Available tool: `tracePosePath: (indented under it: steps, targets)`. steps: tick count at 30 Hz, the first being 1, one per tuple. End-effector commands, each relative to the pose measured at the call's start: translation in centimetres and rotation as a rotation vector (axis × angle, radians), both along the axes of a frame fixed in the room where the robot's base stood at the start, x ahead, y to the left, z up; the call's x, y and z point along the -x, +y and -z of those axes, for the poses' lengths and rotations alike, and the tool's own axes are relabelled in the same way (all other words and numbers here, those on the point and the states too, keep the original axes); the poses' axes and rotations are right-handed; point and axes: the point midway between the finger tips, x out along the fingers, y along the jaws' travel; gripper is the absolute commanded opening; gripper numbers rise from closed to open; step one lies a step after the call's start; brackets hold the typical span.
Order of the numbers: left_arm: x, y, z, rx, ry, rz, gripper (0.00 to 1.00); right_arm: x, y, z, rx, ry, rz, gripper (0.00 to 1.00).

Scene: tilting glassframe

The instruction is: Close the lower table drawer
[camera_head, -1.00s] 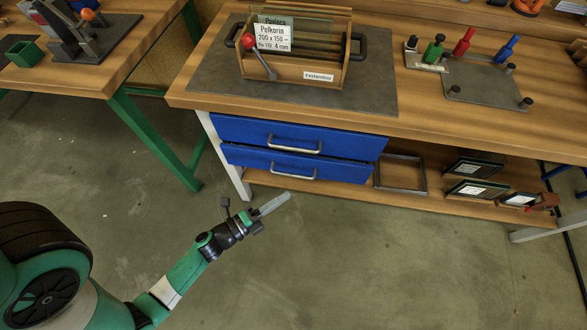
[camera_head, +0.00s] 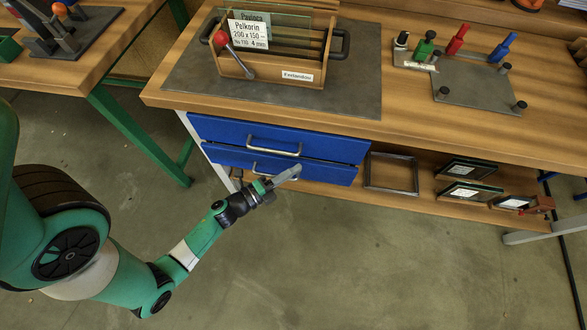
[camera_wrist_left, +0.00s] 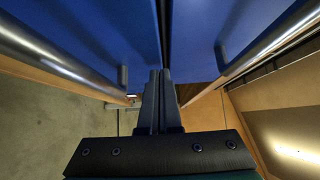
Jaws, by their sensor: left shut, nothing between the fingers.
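The lower drawer (camera_head: 330,173) has a blue front and a metal bar handle (camera_head: 262,172), under a similar upper drawer (camera_head: 225,130). How far it stands out is hard to tell in the head view. The lower front (camera_wrist_left: 90,30) is on the left there. My right gripper is not in view.
The bench top (camera_head: 420,125) carries a wooden glass rack (camera_head: 290,75) and a clamp plate (camera_head: 470,90). An empty frame (camera_head: 392,190) and glazed frames (camera_head: 467,168) lie on the lower shelf. The floor in front is clear.

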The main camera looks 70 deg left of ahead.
Motion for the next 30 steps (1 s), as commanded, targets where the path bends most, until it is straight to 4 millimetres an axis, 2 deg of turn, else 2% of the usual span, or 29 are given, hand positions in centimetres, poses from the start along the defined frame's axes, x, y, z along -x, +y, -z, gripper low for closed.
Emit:
tracePosePath:
  steps: [5, 13, 26, 30]
  targets:
    - [-0.1, 0.1, 0.0, 0.000, 0.000, 0.000, 0.00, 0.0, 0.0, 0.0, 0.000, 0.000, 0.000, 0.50]
    - [-1.5, 2.2, -0.1, 0.000, -0.001, -0.001, 0.00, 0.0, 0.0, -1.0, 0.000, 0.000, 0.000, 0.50]
    - [-1.4, 2.2, 0.0, -0.001, 0.001, -0.003, 0.00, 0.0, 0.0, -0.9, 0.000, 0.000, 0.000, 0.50]
    - [-1.0, 1.5, 0.2, 0.001, 0.003, 0.001, 0.00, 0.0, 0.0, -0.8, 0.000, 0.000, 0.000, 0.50]
